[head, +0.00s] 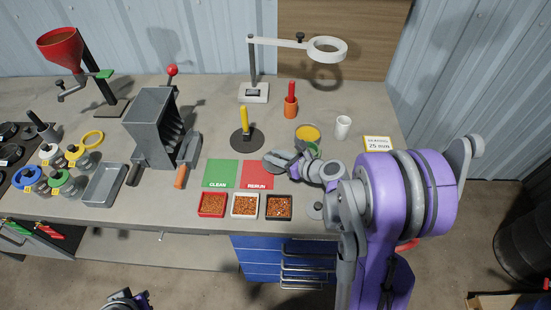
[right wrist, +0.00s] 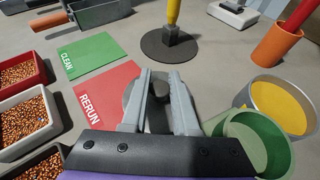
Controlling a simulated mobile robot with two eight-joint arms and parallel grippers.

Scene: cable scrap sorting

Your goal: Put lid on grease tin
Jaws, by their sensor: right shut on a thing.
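The grease tin (head: 307,133) is a round metal tin with a yellow fill, open at the top, on the right half of the bench. It also shows at the right of the right wrist view (right wrist: 283,106). My right gripper (head: 293,164) is shut on a grey round lid (right wrist: 133,92), left of the tin and over the red mat's edge.
A green cup (right wrist: 250,140) stands against the tin's near side. An orange holder (head: 291,107), a white cup (head: 343,127) and a yellow-handled stand (head: 245,137) are around it. Green (head: 220,174) and red (head: 258,172) mats and granule trays (head: 245,206) lie left and in front.

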